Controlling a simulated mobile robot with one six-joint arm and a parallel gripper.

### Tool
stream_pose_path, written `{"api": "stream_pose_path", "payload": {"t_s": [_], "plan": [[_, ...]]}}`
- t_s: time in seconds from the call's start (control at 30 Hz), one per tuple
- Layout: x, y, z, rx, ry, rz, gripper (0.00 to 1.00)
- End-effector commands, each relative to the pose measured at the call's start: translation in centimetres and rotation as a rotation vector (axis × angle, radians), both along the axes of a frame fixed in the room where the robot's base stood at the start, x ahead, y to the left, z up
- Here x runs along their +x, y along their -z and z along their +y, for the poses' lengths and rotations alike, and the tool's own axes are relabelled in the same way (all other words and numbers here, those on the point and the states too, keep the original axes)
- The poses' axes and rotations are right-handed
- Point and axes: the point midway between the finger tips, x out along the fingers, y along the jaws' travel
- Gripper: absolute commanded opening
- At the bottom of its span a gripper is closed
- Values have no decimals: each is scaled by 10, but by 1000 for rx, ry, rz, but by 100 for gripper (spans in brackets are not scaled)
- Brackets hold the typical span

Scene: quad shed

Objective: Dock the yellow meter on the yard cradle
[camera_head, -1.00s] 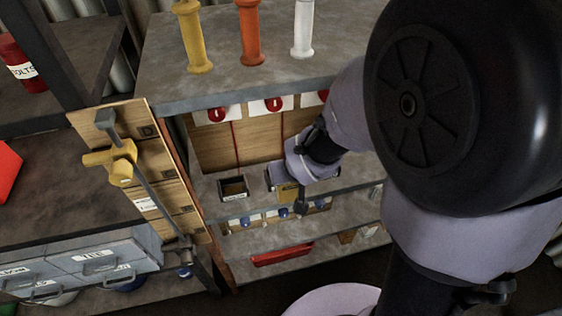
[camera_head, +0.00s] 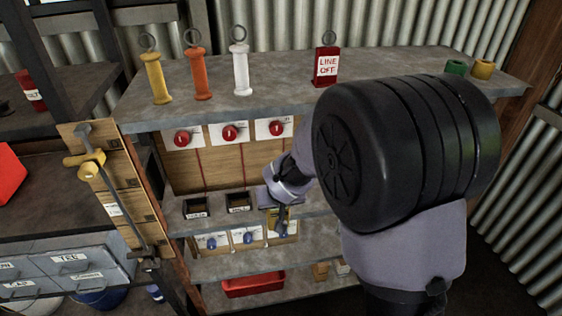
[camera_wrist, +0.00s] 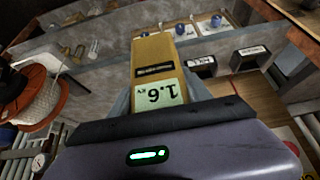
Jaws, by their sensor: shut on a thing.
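The yellow meter (camera_wrist: 155,60) is in my gripper (camera_wrist: 160,105) in the wrist view. Its pale display reads 1.6 upside down, with a dark strip beyond it. In the head view my gripper (camera_head: 280,212) is small and partly hidden by my arm, and the yellow meter (camera_head: 279,215) shows in front of the middle shelf. Two small dark trays, a left tray (camera_head: 196,207) and a right tray (camera_head: 238,203), sit on that shelf to the left of the gripper. I cannot tell which holder is the yard cradle.
Yellow (camera_head: 155,78), orange (camera_head: 198,75) and white (camera_head: 240,72) handles stand on the top shelf, beside a red LINE OFF block (camera_head: 326,66). Red knobs line the back panel. A red tray (camera_head: 253,284) is low down. A rope spool (camera_wrist: 35,95) is at the wrist view's left.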

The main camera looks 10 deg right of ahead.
Motion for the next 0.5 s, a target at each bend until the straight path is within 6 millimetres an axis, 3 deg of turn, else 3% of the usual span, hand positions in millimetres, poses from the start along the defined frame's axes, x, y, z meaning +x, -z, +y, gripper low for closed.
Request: {"api": "stream_pose_path", "payload": {"t_s": [0.13,0.4,0.5], "plan": [[32,3,-6,3,3,1,0],[118,18,-29,2,2,-1,0],[138,19,-34,3,1,-1,0]]}}
